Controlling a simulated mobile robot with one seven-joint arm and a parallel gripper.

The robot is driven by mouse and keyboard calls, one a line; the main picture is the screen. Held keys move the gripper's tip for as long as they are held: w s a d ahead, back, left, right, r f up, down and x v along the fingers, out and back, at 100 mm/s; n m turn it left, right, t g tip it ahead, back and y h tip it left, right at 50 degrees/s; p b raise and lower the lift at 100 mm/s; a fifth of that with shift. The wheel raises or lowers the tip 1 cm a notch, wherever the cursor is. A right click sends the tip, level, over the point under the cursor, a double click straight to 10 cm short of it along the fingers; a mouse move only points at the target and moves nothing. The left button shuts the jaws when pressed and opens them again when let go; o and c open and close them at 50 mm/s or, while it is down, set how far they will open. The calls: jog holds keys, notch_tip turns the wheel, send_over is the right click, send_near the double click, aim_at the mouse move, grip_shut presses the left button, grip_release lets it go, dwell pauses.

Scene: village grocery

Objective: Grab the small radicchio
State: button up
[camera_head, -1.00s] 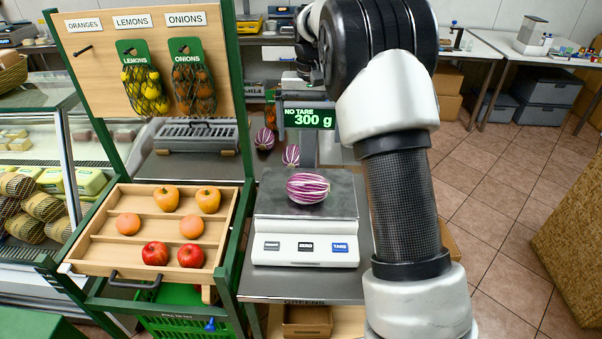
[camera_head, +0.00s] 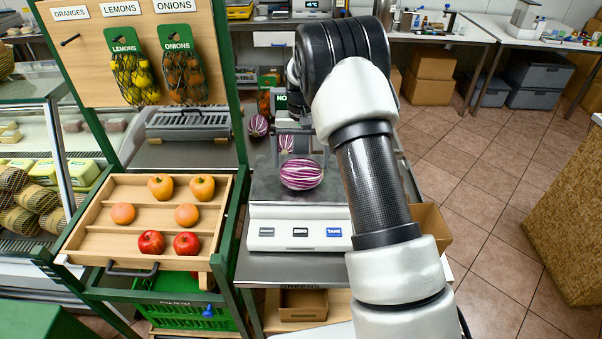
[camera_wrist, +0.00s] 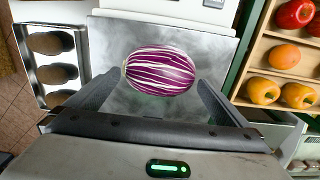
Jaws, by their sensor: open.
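A purple-and-white striped radicchio (camera_head: 301,174) lies on the steel plate of the scale (camera_head: 300,228). In the wrist view this radicchio (camera_wrist: 160,70) lies between and just ahead of the two fingers of my gripper (camera_wrist: 158,84). My gripper is open and empty, with a visible gap on either side of the radicchio. In the head view my gripper (camera_head: 302,146) is just behind the radicchio, partly hidden by my arm. Two more striped radicchios, one at the back left (camera_head: 258,126) and one behind the scale (camera_head: 286,144), lie on the counter.
A wooden rack (camera_head: 82,236) with apples and orange fruit stands left of the scale. A tray (camera_wrist: 28,68) with several brown oval items is beside the scale in the wrist view. A green post (camera_head: 237,90) rises left of the scale.

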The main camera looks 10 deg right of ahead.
notch_tip(320, 180, down, 4)
jog(key=shift+s+f+p, duration=0.1)
jog(key=shift+f+p, duration=0.15)
jog(key=shift+p, duration=0.05)
jog(key=shift+c, duration=0.4)
jog(key=shift+r, duration=0.15)
jog(key=c, duration=0.9)
